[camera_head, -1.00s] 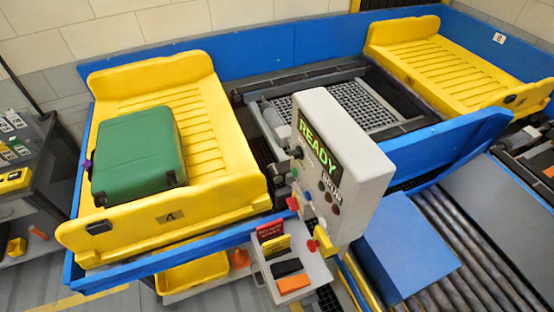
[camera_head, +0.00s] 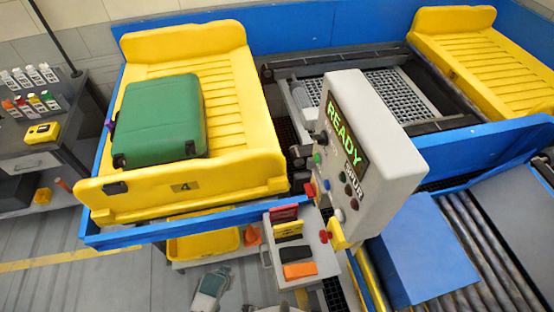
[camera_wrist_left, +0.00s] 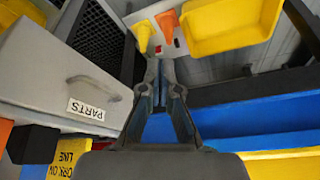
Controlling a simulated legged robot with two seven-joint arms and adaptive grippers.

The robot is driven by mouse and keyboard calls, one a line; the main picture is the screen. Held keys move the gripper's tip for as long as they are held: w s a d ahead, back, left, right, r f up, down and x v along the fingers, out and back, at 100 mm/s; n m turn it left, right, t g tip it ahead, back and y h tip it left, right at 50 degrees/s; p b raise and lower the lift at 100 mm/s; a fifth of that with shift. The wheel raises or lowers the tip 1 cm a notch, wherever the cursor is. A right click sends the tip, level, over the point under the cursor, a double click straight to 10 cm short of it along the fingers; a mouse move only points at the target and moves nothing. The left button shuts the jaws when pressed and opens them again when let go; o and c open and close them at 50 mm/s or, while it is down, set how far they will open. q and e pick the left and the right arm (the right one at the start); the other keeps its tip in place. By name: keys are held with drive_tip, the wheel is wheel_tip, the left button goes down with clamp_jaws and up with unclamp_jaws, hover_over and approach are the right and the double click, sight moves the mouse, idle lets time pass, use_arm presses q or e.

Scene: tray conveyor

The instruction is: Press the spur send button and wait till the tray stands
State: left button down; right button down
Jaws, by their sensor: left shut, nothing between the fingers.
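The white control console (camera_head: 375,135) stands at the centre right, its display reading READY with SPUR lower down. Several coloured buttons (camera_head: 318,158) sit on its face; which one is the spur send button is too small to read. A yellow tray (camera_head: 215,75) holds a closed green suitcase (camera_head: 160,120) on the left of the line. A second yellow tray (camera_head: 480,65) stands empty at the far right. My left gripper (camera_wrist_left: 160,68) is shut and empty in the wrist view, beside the PARTS drawer and clear of the console buttons. My right gripper is not in view.
A small shelf (camera_head: 318,262) with red, yellow, black and orange items sits below the console. A yellow bin (camera_head: 205,243) and orange cone are beside it. A blue box (camera_head: 415,250) rests by the rollers. A bottle-laden cart (camera_head: 40,150) stands at left, with free floor in front.

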sight(316, 158)
use_arm(q)
drive_tip(key=w+d+r+n+t+h, duration=0.1)
drive_tip(key=w+d+r+t, duration=0.3)
drive_tip(key=w+r, duration=0.6)
drive_tip(key=w+d+r+n+t+h, duration=0.15)
drive_tip(key=w+r+t, duration=0.45)
drive_tip(key=r, duration=0.8)
drive_tip(key=w+d+r+t+h, duration=0.1)
drive_tip(key=d+r+h, duration=0.1)
drive_tip(key=r, duration=0.4)
drive_tip(key=w+d+r+t+h, duration=0.1)
drive_tip(key=d+r+t+h, duration=0.1)
drive_tip(key=r, duration=0.3)
drive_tip(key=w+d+r+m+t+h, duration=0.1)
drive_tip(key=d+r+h, duration=0.2)
drive_tip(key=r, duration=0.3)
drive_tip(key=shift+w+d+r+h+b, duration=0.3)
drive_tip(key=shift+w+d+h, duration=0.05)
drive_tip(key=shift+d, duration=0.5)
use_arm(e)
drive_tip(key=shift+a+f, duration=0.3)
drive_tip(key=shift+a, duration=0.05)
use_arm(q)
drive_tip(key=shift+d, duration=0.1)
